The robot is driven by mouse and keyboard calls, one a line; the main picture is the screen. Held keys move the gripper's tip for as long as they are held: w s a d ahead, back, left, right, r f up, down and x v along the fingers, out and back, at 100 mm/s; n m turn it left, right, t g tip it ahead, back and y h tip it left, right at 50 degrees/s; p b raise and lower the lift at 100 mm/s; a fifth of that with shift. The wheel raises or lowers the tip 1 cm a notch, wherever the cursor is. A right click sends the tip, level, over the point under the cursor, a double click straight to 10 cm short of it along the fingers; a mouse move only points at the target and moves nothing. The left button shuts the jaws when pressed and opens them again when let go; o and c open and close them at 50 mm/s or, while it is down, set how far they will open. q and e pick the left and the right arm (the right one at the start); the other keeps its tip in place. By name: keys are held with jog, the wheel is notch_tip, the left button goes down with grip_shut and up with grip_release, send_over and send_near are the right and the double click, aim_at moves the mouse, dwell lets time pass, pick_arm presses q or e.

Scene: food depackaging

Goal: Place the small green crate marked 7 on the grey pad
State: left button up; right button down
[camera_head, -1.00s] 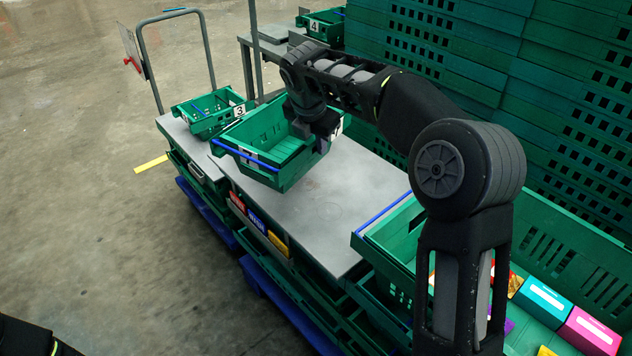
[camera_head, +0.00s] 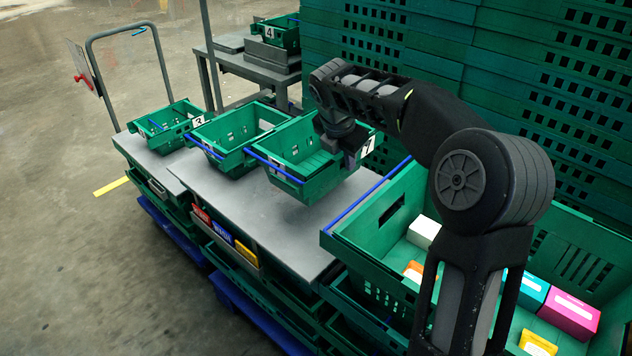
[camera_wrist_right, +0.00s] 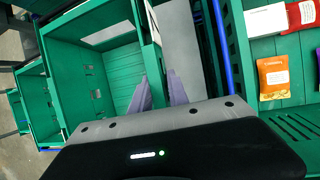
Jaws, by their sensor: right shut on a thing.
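The small green crate marked 7 (camera_head: 322,180) hangs from my right gripper (camera_head: 352,158), which is shut on its right end wall beside the white 7 label. In the right wrist view the fingers (camera_wrist_right: 165,92) straddle the wall of the crate (camera_wrist_right: 75,62). The crate is roughly level and empty. It is over the grey pad-like top (camera_head: 265,215), seemingly a little above it; exact contact is hard to tell. My left gripper is out of view.
A similar green crate (camera_head: 225,161) stands close on the left, with crate 3 (camera_head: 150,138) beyond it. Crate 4 (camera_head: 275,30) is on a bench behind. A large green crate (camera_head: 350,240) with coloured packets is at right. Bare grey top lies in front.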

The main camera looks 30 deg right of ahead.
aim_at(338, 158)
jog(key=shift+f, duration=1.45)
jog(key=shift+f+b, duration=0.55)
jog(key=shift+f, duration=2.05)
jog(key=c, duration=1.7)
grip_release()
jog(key=shift+f, duration=0.15)
jog(key=shift+c, duration=0.2)
jog(key=o, duration=0.5)
jog(key=shift+c, duration=0.2)
jog(key=shift+r, duration=0.2)
jog(key=p+v, duration=0.1)
jog(key=v, duration=1.1)
